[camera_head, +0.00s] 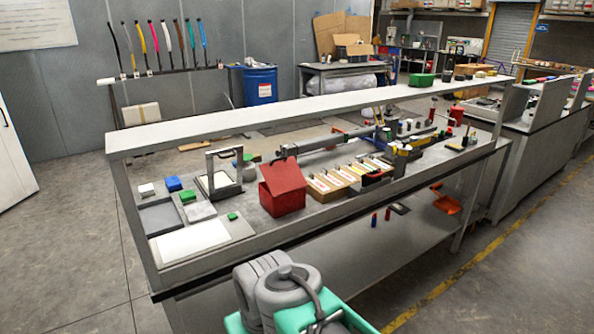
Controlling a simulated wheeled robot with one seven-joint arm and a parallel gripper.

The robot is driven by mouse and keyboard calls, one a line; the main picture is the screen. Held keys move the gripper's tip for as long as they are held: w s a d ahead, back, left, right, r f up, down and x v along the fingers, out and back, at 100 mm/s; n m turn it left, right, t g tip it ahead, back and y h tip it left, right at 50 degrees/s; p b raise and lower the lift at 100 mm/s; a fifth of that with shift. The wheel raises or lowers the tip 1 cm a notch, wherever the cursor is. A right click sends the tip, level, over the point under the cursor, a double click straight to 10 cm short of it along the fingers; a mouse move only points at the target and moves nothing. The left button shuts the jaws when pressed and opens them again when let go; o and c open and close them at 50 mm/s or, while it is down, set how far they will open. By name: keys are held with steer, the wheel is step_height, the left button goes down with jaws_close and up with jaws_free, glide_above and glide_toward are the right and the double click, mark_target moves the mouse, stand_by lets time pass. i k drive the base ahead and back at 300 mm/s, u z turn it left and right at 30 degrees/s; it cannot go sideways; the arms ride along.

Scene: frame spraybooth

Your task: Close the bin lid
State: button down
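A red bin (284,194) stands on the grey workbench (330,212), left of the middle of the picture. A red panel slopes across its upper part, and a dark piece shows at its upper left edge. I cannot tell from this view how far its lid is open. My arm shows folded at the bottom of the picture, in front of the bench and apart from the bin. My gripper cannot be made out.
A long shelf (200,128) runs above the bench behind the bin. Labelled cardboard boxes (330,187) stand close to the bin's right. A grey frame (218,182), trays and small blocks lie to its left. Floor with a yellow line (455,272) is clear at right.

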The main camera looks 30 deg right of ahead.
mark_target(282, 176)
steer(key=u, duration=0.45)
steer(key=i, duration=1)
steer(key=z, duration=0.45)
